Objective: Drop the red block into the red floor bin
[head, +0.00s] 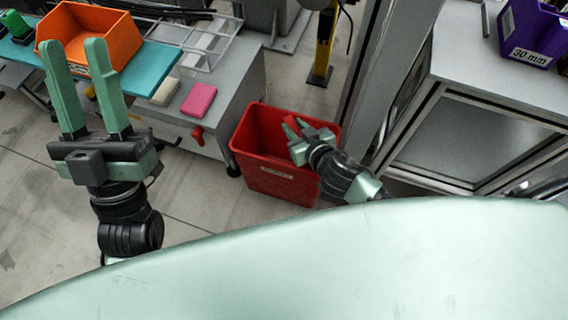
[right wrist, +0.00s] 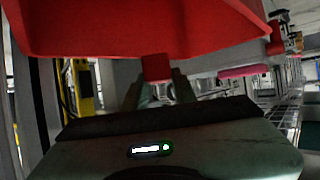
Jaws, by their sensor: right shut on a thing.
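The red floor bin (head: 275,180) stands on the floor in the middle of the head view, open at the top, with a label on its front. My right gripper (head: 293,126) is over the right part of the bin opening, shut on the red block (head: 291,121). In the right wrist view the red block (right wrist: 156,67) shows between the fingertips, with the red bin (right wrist: 120,30) across the top of the picture. The fingers cover part of the block. My left gripper (head: 70,43) is open and empty, at the left.
A grey bench (head: 236,68) behind the bin carries a pink block (head: 199,98), a pale block (head: 166,91) and a wire rack. An orange bin (head: 110,45) is on a teal surface. A grey cabinet (head: 490,60) with a purple bin (head: 530,35) stands at right. A yellow post (head: 323,50) rises behind.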

